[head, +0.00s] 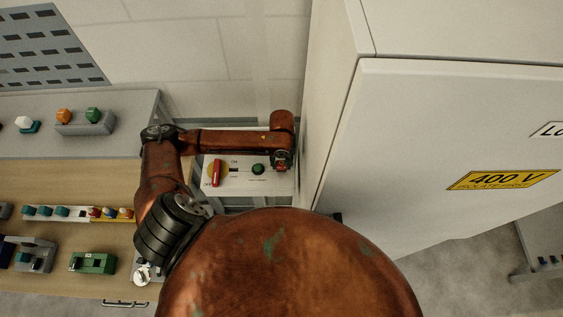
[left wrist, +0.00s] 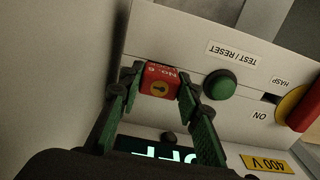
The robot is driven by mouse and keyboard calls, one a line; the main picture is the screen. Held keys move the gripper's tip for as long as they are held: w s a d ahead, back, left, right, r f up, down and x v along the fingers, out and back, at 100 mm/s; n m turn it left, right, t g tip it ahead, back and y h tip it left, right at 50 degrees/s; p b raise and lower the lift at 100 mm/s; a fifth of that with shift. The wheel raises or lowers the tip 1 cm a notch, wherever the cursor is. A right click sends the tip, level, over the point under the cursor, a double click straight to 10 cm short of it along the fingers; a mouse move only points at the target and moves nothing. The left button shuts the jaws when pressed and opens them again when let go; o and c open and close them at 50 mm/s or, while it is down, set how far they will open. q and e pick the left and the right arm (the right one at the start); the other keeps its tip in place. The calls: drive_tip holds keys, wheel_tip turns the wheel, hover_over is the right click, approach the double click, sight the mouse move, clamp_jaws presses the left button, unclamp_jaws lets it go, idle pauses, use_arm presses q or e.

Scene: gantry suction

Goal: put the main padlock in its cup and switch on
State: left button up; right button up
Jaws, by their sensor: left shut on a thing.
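My left gripper (head: 282,163) is at the right end of the white switch panel (head: 250,186), close to the grey cabinet. The padlock's shackle is hidden. The red switch handle (head: 216,172) sits on a yellow disc, between the ON and OFF marks; it also shows in the left wrist view (left wrist: 303,108). A slot marked HASP is beside it. I cannot pick out the cup. My right gripper is not in view.
A green TEST/RESET button (head: 258,169) is on the panel between handle and gripper. The tall cabinet (head: 430,150) bounds the right. A bench (head: 60,180) with several coloured devices is at left. A lit display (left wrist: 165,150) is partly hidden behind my fingers.

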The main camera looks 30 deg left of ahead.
use_arm(q)
drive_tip(key=shift+f, duration=0.35)
drive_tip(key=o, duration=1.3)
drive_tip(key=shift+f, duration=0.1)
wheel_tip(320, 180, up, 12)
